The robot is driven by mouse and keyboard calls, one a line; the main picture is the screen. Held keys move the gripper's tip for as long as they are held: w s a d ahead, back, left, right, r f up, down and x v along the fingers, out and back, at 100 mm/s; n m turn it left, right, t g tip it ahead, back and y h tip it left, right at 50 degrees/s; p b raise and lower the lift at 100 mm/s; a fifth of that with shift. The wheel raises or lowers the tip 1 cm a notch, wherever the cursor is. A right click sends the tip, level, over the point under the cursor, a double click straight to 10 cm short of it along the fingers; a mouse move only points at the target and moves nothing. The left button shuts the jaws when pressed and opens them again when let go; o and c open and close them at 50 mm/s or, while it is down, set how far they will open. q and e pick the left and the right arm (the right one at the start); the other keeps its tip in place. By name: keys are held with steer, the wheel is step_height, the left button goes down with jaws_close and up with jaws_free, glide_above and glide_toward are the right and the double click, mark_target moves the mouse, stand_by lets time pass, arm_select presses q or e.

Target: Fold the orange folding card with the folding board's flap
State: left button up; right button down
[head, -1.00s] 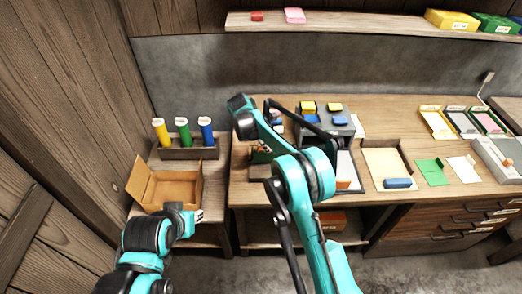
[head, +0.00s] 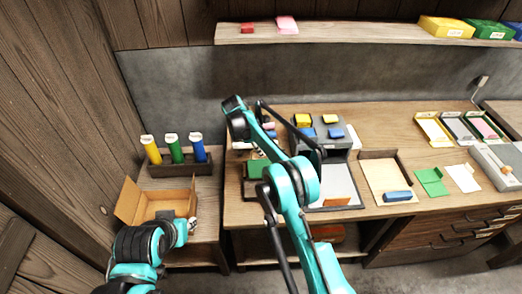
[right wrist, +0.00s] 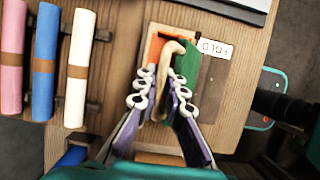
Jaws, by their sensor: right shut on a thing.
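The folding board (right wrist: 154,28) lies on the bench in the right wrist view, with a white FOLD label on it. An orange patch (right wrist: 154,48), likely the orange folding card, shows at the left of its middle, mostly covered. The green flap (right wrist: 190,66) shows at the right, with a tan hooked handle (right wrist: 171,47). My right gripper (right wrist: 166,76) is shut on this handle. In the head view the green flap (head: 257,168) shows left of my right arm, which hides part of the board. My left gripper (head: 184,226) is by the cardboard box; its fingers are unclear.
Pink, blue and white rolls (right wrist: 45,60) lie in a rack beside the board. An open cardboard box (head: 128,202) and a holder (head: 180,164) with coloured tubes stand on the left table. A tan tray (head: 384,177) with a blue block lies to the right.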

steer(key=shift+w+d+r, duration=0.1)
steer(key=shift+w, duration=0.05)
stand_by(0.3)
steer(key=c, duration=1.6)
jaws_free()
steer(key=v, duration=1.2)
steer(key=shift+w, duration=0.1)
